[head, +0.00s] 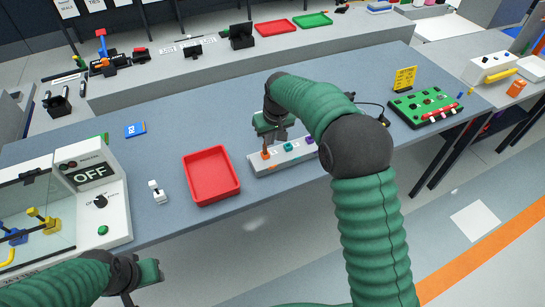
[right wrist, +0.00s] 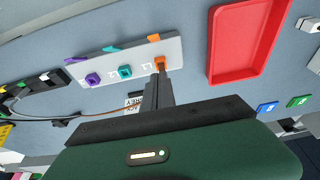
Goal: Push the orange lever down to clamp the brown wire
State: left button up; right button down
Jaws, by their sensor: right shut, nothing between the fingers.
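The white terminal block (head: 291,157) stands on the table under my right gripper. It carries an orange lever (right wrist: 160,63), a teal lever (right wrist: 125,71) and a purple lever (right wrist: 93,79). My right gripper (right wrist: 160,76) is shut and empty, with its tips at the orange lever; I cannot tell whether they touch it. In the head view the right gripper (head: 268,148) points down over the orange end of the block. A thin brown wire (right wrist: 95,117) runs towards the fingers and its end is hidden. My left gripper (head: 148,272) is at the lower left, away from the block.
A red tray (head: 211,176) lies just left of the block. A small white switch (head: 157,192) and a box marked OFF (head: 92,172) stand farther left. A green board (head: 425,106) and a yellow sign (head: 404,79) are at the right. The table's front edge is clear.

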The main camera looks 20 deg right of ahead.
jog(key=p+x, duration=0.1)
jog(key=x, duration=0.5)
jog(key=s, duration=0.1)
jog(key=s+f, duration=0.1)
jog(key=s, duration=0.1)
jog(key=shift+d+f+p, duration=0.1)
jog(key=shift+f+p, duration=0.2)
jog(key=shift+p, duration=0.1)
jog(key=shift+s+f, duration=0.1)
jog(key=shift+s, duration=0.2)
jog(key=shift+w+f, duration=0.1)
